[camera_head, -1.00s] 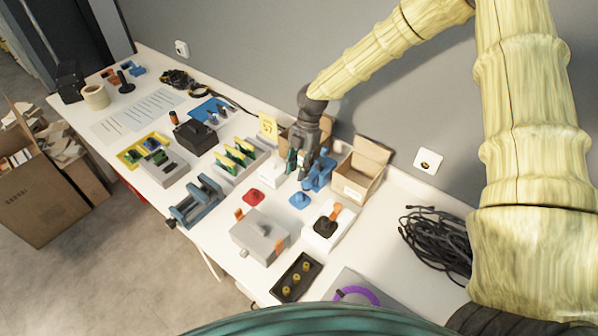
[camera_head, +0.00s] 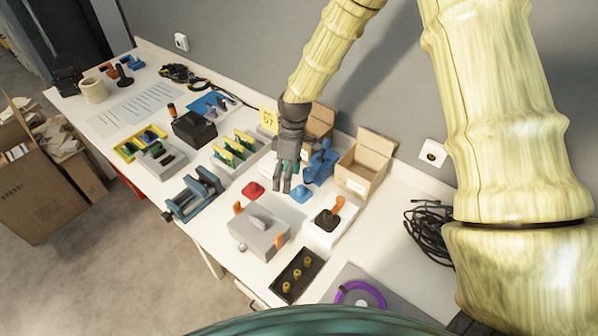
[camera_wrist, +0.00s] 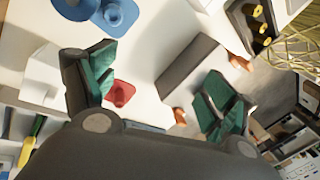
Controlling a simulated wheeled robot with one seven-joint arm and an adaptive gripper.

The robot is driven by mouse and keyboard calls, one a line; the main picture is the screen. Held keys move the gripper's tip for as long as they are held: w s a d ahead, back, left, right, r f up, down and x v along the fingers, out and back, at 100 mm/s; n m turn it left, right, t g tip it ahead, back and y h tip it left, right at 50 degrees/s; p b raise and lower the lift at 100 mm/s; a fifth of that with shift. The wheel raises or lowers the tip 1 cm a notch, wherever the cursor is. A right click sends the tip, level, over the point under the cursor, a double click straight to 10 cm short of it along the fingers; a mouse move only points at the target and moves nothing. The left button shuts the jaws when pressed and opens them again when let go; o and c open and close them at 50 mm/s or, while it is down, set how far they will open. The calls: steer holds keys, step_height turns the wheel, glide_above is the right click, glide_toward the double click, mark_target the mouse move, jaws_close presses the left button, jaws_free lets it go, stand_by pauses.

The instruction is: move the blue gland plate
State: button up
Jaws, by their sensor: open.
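The blue gland plate (camera_head: 301,194) is a small blue plate with a raised round middle, lying on the white table. A similar red plate (camera_head: 253,190) lies to its left. In the wrist view the blue plate (camera_wrist: 117,14) is at the top, left of centre, and the red plate (camera_wrist: 120,93) is nearer the left finger. My gripper (camera_head: 282,188) is open and empty, above the table between the two plates and closer to the blue one. It also shows in the wrist view (camera_wrist: 160,82), with green finger pads wide apart.
A grey box with orange side clips (camera_head: 259,233) stands in front. A white block with a black and orange handle (camera_head: 325,221) is to the right. A blue clamp-like tool (camera_head: 321,163) and an open carton (camera_head: 362,166) stand behind. Black cable (camera_head: 428,230) lies far right.

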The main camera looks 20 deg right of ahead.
steer(key=f+m+b, duration=0.1)
steer(key=m+b, duration=0.1)
steer(key=m, duration=0.3)
steer(key=m+t+h+b, duration=0.3)
steer(key=m+b, duration=0.2)
steer(key=m, duration=1.3)
glide_toward(301, 187)
steer(key=shift+s+a+f, duration=0.1)
steer(key=shift+a+f, duration=0.05)
steer(key=shift+f, duration=0.05)
steer(key=shift+w+d+f+p, duration=0.1)
steer(key=shift+d+f+p, duration=0.15)
steer(key=shift+f, duration=1.55)
steer(key=shift+w+d+f+p, duration=0.15)
steer(key=shift+f+p, duration=0.25)
steer(key=shift+f, duration=1.4)
steer(key=shift+w+d+f+p, duration=0.15)
steer(key=shift+f+p, duration=0.15)
steer(key=shift+f, duration=1.5)
steer(key=shift+s, duration=0.1)
steer(key=c, duration=1.1)
steer(key=o, duration=1.1)
steer(key=shift+c, duration=0.2)
